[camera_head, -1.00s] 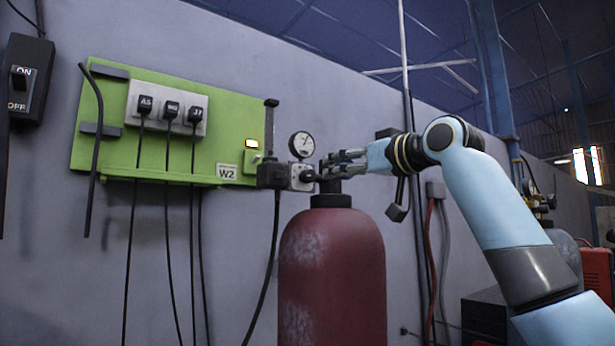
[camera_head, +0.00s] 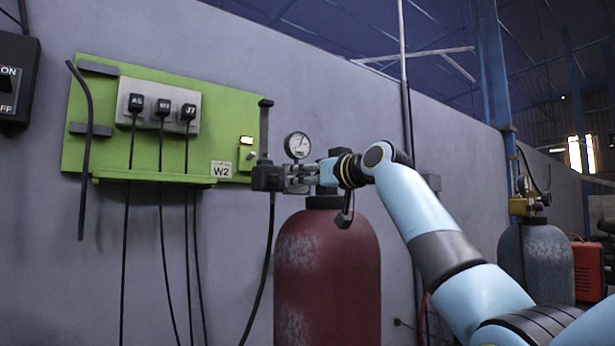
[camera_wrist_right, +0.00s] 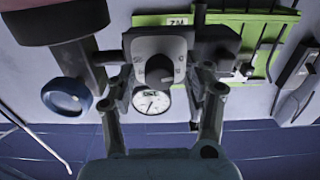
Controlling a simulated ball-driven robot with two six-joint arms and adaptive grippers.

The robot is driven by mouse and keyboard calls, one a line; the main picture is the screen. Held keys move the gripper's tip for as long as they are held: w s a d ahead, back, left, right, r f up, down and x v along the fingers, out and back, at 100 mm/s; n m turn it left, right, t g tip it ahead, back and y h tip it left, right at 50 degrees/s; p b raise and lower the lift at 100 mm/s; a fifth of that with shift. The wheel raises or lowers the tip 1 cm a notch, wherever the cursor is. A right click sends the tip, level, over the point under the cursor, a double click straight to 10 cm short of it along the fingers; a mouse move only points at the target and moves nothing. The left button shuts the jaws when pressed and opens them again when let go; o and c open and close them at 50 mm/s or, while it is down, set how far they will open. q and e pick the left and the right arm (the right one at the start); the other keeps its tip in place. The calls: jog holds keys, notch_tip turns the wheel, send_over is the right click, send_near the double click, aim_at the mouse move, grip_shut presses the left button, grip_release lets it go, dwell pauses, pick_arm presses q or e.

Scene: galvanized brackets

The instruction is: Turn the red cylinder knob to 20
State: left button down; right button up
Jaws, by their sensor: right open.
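The red cylinder (camera_head: 326,265) stands upright near the wall in the head view, scuffed on its left side. The valve block and round dial gauge (camera_head: 297,145) sit at its top left. In the head view the knob is hidden by my right gripper (camera_head: 297,178), which reaches in from the right. In the right wrist view the dark round knob (camera_wrist_right: 159,70) shows on the grey valve block (camera_wrist_right: 150,45). The open fingers of my right gripper (camera_wrist_right: 164,76) lie on either side of it; contact cannot be told. The gauge (camera_wrist_right: 151,101) shows beyond. My left gripper is not visible.
A green panel (camera_head: 225,135) with several plugged cables and a W2 label is on the wall at left. An ON/OFF switch box (camera_head: 15,85) is at the far left. A grey cylinder (camera_head: 535,265) stands at right. A black hose (camera_head: 268,265) hangs beside the red cylinder.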

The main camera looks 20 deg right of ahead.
grip_shut()
jog(key=shift+m, duration=0.4)
jog(key=shift+f+m, duration=0.2)
jog(key=shift+m, duration=7.5)
jog(key=shift+f+m, duration=0.2)
jog(key=shift+m, duration=7.5)
grip_release()
jog(key=shift+d, duration=0.1)
